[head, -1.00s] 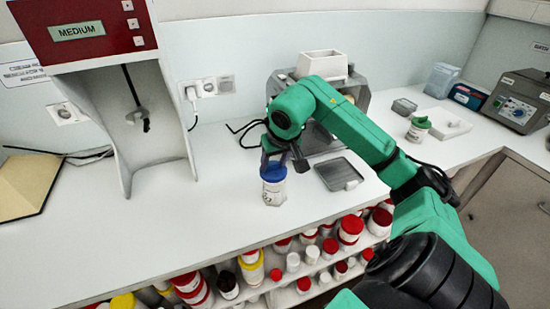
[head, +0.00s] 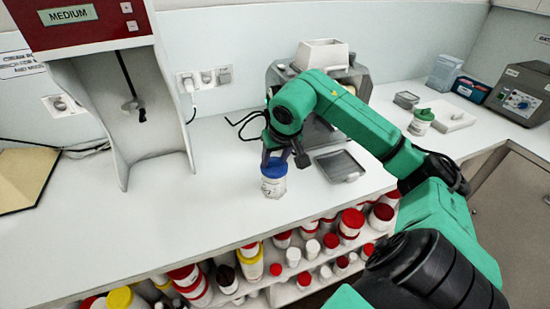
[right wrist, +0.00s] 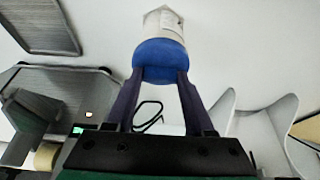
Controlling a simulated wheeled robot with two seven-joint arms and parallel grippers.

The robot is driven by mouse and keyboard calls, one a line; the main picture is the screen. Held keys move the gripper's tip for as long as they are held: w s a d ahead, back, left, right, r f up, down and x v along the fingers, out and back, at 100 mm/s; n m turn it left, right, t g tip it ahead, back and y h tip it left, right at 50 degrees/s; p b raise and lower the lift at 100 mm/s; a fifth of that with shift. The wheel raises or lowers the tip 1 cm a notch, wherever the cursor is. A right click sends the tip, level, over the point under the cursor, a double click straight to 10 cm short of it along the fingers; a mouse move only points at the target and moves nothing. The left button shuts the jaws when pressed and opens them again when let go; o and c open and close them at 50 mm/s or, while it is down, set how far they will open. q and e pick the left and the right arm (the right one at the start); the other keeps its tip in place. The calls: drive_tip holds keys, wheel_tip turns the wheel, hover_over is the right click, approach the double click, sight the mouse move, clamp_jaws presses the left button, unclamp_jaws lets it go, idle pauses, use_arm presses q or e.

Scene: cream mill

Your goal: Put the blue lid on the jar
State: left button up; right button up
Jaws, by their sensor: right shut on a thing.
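A white jar (head: 273,187) stands upright on the white counter, and it also shows in the right wrist view (right wrist: 162,22). The blue lid (head: 273,169) sits at the top of the jar, level as far as I can tell. My right gripper (head: 280,158) is shut on the blue lid from above; in the right wrist view its two dark fingers press on the sides of the lid (right wrist: 160,60). My left gripper is not in view.
A grey tray (head: 340,166) lies right of the jar, with a grey machine (head: 357,78) behind. A red-topped mixer (head: 92,20) stands at left. A green-lidded jar (head: 421,122) is farther right. Several bottles (head: 350,222) fill the shelf below the counter's front edge.

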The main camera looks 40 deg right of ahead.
drive_tip(key=shift+f+b, duration=0.5)
drive_tip(key=shift+f, duration=0.1)
idle(1.2)
drive_tip(key=o, duration=1.6)
drive_tip(key=shift+c, duration=0.2)
drive_tip(key=shift+r, duration=0.1)
wheel_tip(320, 180, up, 4)
drive_tip(key=p, duration=0.4)
drive_tip(key=shift+r, duration=0.25)
drive_tip(key=shift+f, duration=0.1)
clamp_jaws()
